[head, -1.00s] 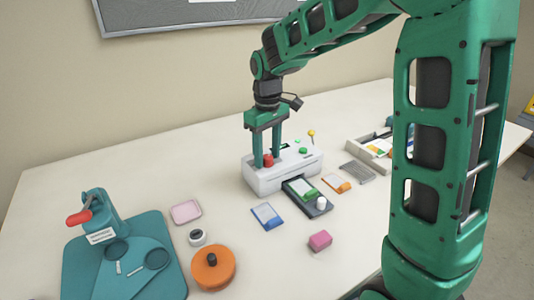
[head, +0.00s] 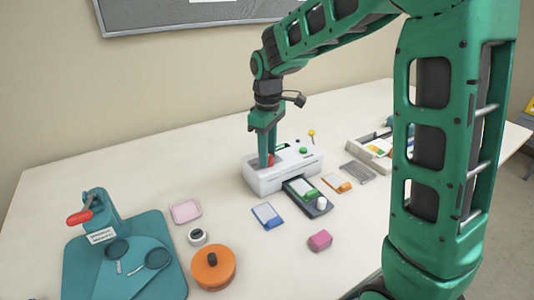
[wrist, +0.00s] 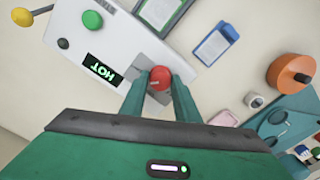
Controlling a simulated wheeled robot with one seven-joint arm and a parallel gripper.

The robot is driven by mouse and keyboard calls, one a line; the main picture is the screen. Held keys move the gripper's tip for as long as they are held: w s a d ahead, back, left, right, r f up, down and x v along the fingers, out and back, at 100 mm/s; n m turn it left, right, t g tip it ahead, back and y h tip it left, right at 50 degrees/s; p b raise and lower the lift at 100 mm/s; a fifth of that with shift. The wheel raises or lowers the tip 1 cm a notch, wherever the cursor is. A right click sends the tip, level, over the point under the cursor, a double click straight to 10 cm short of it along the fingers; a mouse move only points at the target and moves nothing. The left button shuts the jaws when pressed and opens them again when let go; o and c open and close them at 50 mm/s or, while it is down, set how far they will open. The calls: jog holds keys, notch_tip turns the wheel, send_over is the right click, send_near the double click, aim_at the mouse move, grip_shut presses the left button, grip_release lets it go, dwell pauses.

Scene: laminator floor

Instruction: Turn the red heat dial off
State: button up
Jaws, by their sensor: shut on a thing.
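The white laminator (head: 287,170) stands on the table in the head view. The red heat dial (head: 271,160) sits on its top at the left end and is partly hidden by my fingers. In the wrist view the red dial (wrist: 160,76) lies between my two fingertips, beside a dark display reading HOT (wrist: 101,70). My gripper (wrist: 158,88) points down from above and is shut on the red dial; it also shows in the head view (head: 268,158). A green button (wrist: 92,19) is on the same top face.
A dark tray with a card (head: 308,196) is at the laminator's front. A yellow-topped lever (head: 311,134) rises at its far end. A blue card (head: 267,216), pink block (head: 320,240) and orange round thing (head: 213,270) lie in front.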

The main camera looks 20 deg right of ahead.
jog(key=shift+w+d+n, duration=0.1)
jog(key=shift+d+n, duration=0.1)
jog(key=shift+n, duration=1.6)
jog(key=shift+r, duration=0.1)
jog(key=o, duration=1)
jog(key=shift+o, duration=0.2)
jog(key=shift+a, duration=0.1)
notch_tip(320, 180, up, 11)
jog(key=shift+f, duration=0.2)
